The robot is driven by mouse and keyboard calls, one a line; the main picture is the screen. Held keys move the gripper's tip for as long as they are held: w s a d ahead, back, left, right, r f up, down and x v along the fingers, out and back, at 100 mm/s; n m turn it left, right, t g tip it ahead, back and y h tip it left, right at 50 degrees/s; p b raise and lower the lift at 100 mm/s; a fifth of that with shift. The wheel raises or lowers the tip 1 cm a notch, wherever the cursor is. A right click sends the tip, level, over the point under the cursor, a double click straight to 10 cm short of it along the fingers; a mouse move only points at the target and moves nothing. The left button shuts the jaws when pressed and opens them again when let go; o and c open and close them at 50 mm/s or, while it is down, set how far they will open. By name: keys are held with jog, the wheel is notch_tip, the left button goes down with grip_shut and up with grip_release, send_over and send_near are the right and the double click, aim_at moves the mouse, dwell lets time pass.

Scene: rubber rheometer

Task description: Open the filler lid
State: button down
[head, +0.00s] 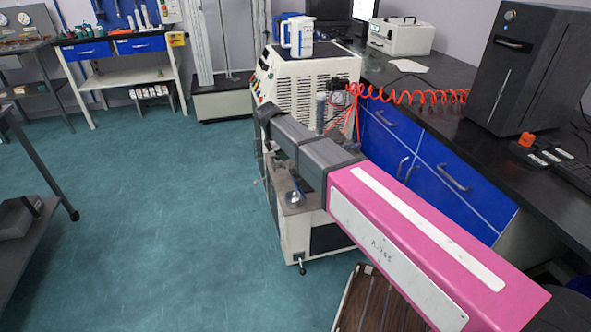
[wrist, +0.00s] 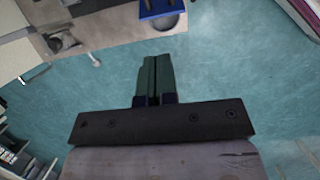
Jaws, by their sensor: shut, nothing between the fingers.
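In the wrist view my gripper (wrist: 155,60) is shut, its two dark green fingers side by side with nothing between them. Teal floor lies beyond the fingertips. In the head view my gripper cannot be made out. The white vented machine (head: 311,76) stands beside the bench. I cannot pick out the filler lid with certainty in either view. A white jug (head: 299,36) with blue parts stands on top of the machine.
A low beige unit (head: 296,229) with metal fittings stands in front of the machine. A coiled orange hose (head: 415,96) runs along the dark bench (head: 440,76). A black box (head: 525,64) stands on the bench at right. The floor (head: 150,200) at left is largely open.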

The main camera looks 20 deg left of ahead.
send_near(301, 190)
jog(key=f, duration=0.2)
jog(key=shift+w+d+f, duration=0.1)
jog(key=shift+w+d, duration=0.15)
jog(key=shift+w, duration=0.25)
jog(key=shift+w+d+f, duration=0.1)
jog(key=shift+w+d, duration=0.1)
jog(key=shift+w, duration=0.35)
jog(key=shift+w+d+f, duration=0.35)
jog(key=shift+w+d, duration=0.05)
jog(key=shift+d, duration=0.1)
jog(key=shift+d, duration=0.1)
jog(key=shift+w+d+g+y, duration=0.15)
jog(key=shift+w+g+y, duration=0.05)
jog(key=shift+g+y, duration=0.1)
